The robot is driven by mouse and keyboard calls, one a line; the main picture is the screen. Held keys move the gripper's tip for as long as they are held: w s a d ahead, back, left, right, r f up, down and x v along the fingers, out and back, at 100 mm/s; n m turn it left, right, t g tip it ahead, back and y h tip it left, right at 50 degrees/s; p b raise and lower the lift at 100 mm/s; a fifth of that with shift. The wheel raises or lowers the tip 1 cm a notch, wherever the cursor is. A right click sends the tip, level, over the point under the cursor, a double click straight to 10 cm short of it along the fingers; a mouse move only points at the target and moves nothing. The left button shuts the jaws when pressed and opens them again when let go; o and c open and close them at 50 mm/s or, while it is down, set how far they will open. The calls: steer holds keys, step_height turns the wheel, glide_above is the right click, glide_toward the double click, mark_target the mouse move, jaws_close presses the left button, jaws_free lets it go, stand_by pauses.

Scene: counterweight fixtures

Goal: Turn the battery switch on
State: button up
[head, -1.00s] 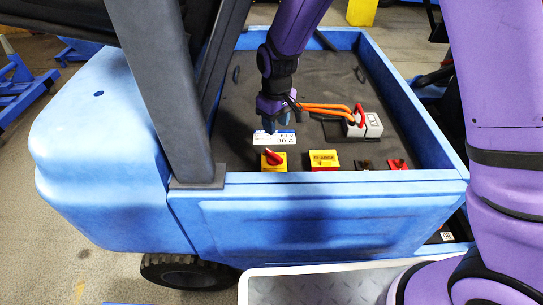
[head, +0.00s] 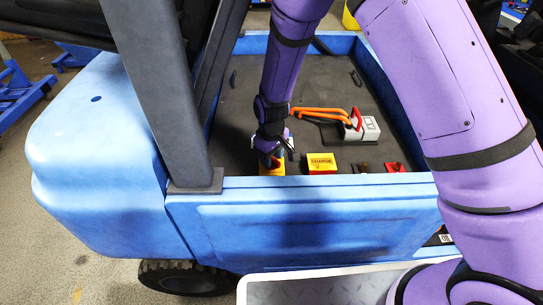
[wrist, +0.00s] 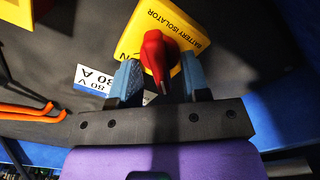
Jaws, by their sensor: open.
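The battery switch is a red knob (wrist: 157,55) on a yellow plate (wrist: 135,37) lettered "BATTERY ISOLATOR" and "ON" in the wrist view. My gripper (wrist: 160,80) is open, with one blue finger on each side of the red knob's near end. I cannot tell whether the fingers touch it. In the head view my gripper (head: 268,160) is over the yellow switch box (head: 270,169), at the near wall of the blue vehicle bay, and hides most of it.
A yellow "CHARGE" box (head: 321,163) stands to the right, then a small red part (head: 395,167). A grey connector (head: 362,128) with orange cables (head: 318,111) lies behind. The blue bay wall (head: 300,215) runs along the front. An "80 V 80 A" label (wrist: 92,80) lies beside the switch.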

jaws_close()
steer(key=shift+m, duration=0.3)
steer(key=m, duration=1.3)
steer(key=shift+m, duration=2.1)
